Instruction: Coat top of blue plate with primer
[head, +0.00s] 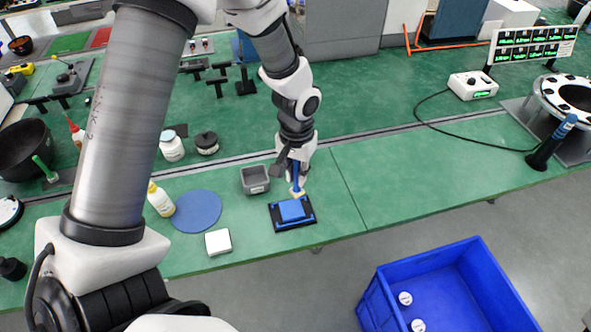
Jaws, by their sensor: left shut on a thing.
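The blue plate (292,210) lies on a black square base (282,225) near the front edge of the green bench. My left gripper (297,163) is above the plate's far side, pointing down, shut on a brush with a blue handle (296,178). The brush's pale tip (297,193) is at the plate's far right edge; I cannot tell whether it touches. A grey square tray (244,180) with a small label stands just left of the brush; its contents are not clear. No coating is distinguishable on the plate. My right gripper is not in view.
A white block (218,241), a blue round mat (196,211) and a yellow-white bottle (160,199) lie to the left. A white jar (172,146) and dark jar (206,142) stand behind. A blue crate (375,304) is at front right. The bench right of the plate is clear.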

